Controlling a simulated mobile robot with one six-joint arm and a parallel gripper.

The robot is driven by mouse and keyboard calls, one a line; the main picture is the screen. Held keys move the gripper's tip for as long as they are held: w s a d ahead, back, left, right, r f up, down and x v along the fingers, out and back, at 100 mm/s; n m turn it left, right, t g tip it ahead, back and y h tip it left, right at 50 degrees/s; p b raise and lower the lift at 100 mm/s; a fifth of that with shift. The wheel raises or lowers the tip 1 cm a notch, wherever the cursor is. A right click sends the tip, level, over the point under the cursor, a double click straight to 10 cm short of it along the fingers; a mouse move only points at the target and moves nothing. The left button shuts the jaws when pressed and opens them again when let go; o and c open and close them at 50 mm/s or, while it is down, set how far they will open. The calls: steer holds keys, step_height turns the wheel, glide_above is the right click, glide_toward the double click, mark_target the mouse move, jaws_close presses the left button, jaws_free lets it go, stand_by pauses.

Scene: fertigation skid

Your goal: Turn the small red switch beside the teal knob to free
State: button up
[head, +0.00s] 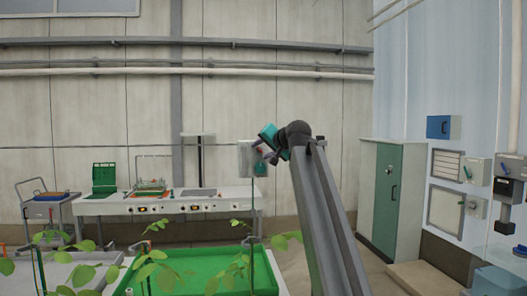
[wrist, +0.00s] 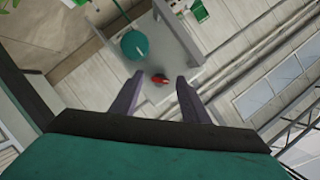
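The small red switch (wrist: 159,79) sits on a light grey panel (wrist: 178,48) in the wrist view. The round teal knob (wrist: 134,45) is beside it, up and to the left. My gripper (wrist: 158,88) is open, with one dark finger on each side of the red switch in the picture. I cannot tell whether the fingers touch it. In the head view the grey box (head: 246,157) stands on a thin post, and my gripper is close to its right side. My arm hides part of the box there, and the switch is too small to make out clearly.
A green tray bench (head: 190,277) with leafy plants (head: 150,270) lies below the box. A white workbench (head: 170,205) stands along the back wall. A green and grey cabinet (head: 388,200) is at right, beside a wall with several small boxes.

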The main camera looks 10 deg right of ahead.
steer(key=shift+s, duration=0.1)
steer(key=b+v, duration=0.3)
steer(key=v, duration=1)
steer(key=shift+s+d+b, duration=0.15)
steer(key=shift+s+b, duration=0.15)
steer(key=shift+b, duration=0.05)
steer(key=shift+r, duration=0.1)
